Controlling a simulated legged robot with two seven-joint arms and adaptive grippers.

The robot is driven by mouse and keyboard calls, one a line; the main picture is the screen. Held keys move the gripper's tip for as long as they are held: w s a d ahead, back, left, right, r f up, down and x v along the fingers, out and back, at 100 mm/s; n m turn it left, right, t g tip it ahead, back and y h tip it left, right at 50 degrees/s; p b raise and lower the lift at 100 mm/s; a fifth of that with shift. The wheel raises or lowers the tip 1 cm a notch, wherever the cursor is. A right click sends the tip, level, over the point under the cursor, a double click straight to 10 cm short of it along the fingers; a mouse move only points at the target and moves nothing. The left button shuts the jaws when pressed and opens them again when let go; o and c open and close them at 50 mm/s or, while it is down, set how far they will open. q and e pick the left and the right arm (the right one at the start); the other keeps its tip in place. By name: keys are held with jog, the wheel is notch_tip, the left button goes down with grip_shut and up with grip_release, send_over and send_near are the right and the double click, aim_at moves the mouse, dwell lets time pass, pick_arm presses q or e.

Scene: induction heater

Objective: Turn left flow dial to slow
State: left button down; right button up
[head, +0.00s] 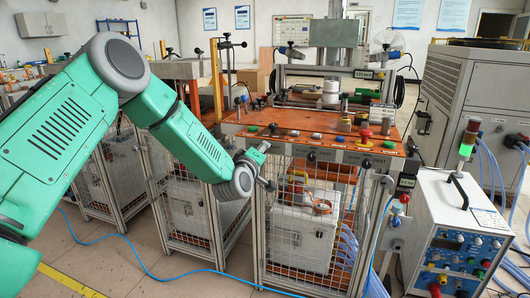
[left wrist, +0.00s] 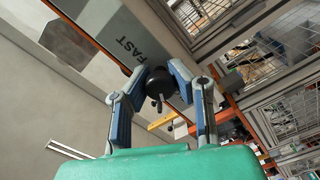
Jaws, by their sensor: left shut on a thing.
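The left flow dial is a black round knob (left wrist: 160,82) with a small pointer tab, on a grey panel (left wrist: 128,28) in the left wrist view. The word FAST is printed on the panel beside it. My left gripper (left wrist: 161,76) has one fingertip on each side of the knob and is shut on it. In the head view my left gripper (head: 265,163) is at the front left edge of the orange-topped machine (head: 285,118) and hides the dial there. The tab's exact setting is hard to read. My right gripper is not in view.
Two more black knobs, one near the middle (head: 311,156) and one farther right (head: 366,163), sit along the machine's front. Coloured buttons and a red emergency stop (head: 365,134) line the top edge. A mesh cage (head: 290,245) stands below. A white control box (head: 462,240) is at right.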

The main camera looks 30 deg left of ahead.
pick_arm(q)
jog(key=c, duration=1.6)
grip_release()
jog(key=shift+s+a, duration=0.15)
jog(key=shift+a, duration=0.2)
jog(key=shift+o, duration=1.4)
jog(key=shift+s+a, duration=0.1)
jog(key=shift+s, duration=0.1)
jog(key=shift+s+r, duration=0.1)
jog(key=shift+w+f, duration=0.2)
jog(key=shift+s, duration=0.1)
jog(key=v, duration=1.2)
